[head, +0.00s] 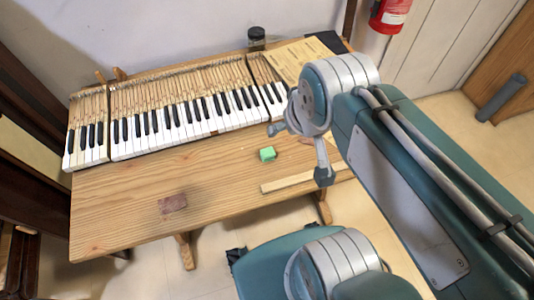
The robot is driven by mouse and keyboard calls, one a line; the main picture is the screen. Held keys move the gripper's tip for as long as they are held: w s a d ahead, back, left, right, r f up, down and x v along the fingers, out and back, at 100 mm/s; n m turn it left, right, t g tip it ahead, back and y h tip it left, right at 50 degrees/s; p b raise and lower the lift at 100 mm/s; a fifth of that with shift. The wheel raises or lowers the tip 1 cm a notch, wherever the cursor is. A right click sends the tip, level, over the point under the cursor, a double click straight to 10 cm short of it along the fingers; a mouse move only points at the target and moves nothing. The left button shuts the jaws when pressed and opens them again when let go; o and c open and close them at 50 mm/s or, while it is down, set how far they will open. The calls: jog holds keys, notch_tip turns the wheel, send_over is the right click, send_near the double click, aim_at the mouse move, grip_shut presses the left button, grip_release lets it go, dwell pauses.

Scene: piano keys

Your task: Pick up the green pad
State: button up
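The green pad (267,154) is a small bright green block lying on the wooden table (120,205), just in front of the piano keys. My gripper (299,153) is above the table, to the right of the pad in the picture. Its two grey fingers are spread wide apart and nothing shows between them, so it is open and empty. The pad is in full view and appears apart from the fingers. The gripper's exact height above the table cannot be told from this view.
A row of piano keys (180,122) lies along the table's back. A wooden strip (288,183) lies near the front edge. A dark jar (256,38) stands behind the keys. Bare table lies left of the pad.

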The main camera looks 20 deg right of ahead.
jog(key=w+f+g, duration=0.3)
jog(key=w+f, duration=0.5)
jog(key=w, duration=0.1)
jog(key=g, duration=0.2)
send_over(267, 150)
jog(key=a, duration=0.1)
notch_tip(267, 150, down, 11)
notch_tip(267, 150, down, 6)
jog(key=shift+r, duration=0.25)
jog(key=shift+d+f, duration=0.25)
jog(key=shift+f, duration=1.05)
jog(key=shift+d+f, duration=0.2)
jog(key=shift+f, duration=1.1)
jog(key=c, duration=0.9)
